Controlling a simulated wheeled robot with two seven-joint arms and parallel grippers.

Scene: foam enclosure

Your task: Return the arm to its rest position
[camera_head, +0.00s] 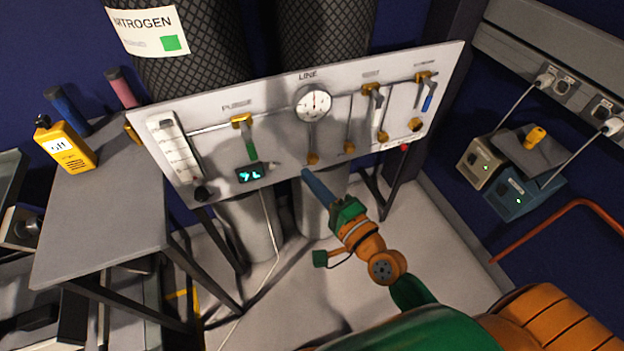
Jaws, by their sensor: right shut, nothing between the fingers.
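My right arm comes in from the lower right, with orange and green links. My right gripper (308,176) is at the end of a blue-grey part that points up and left toward the lower edge of the white gas panel (285,135). The gripper is shut and holds nothing. It overlaps the panel's lower edge in the view; I cannot tell whether it touches. My left gripper is not in view.
The panel carries a round gauge (313,103), a green-handled valve (246,135), a blue-handled valve (427,95) and a small display (250,173). A grey table (105,215) with a yellow meter (66,148) stands left. Boxes (525,190) are plugged in at right.

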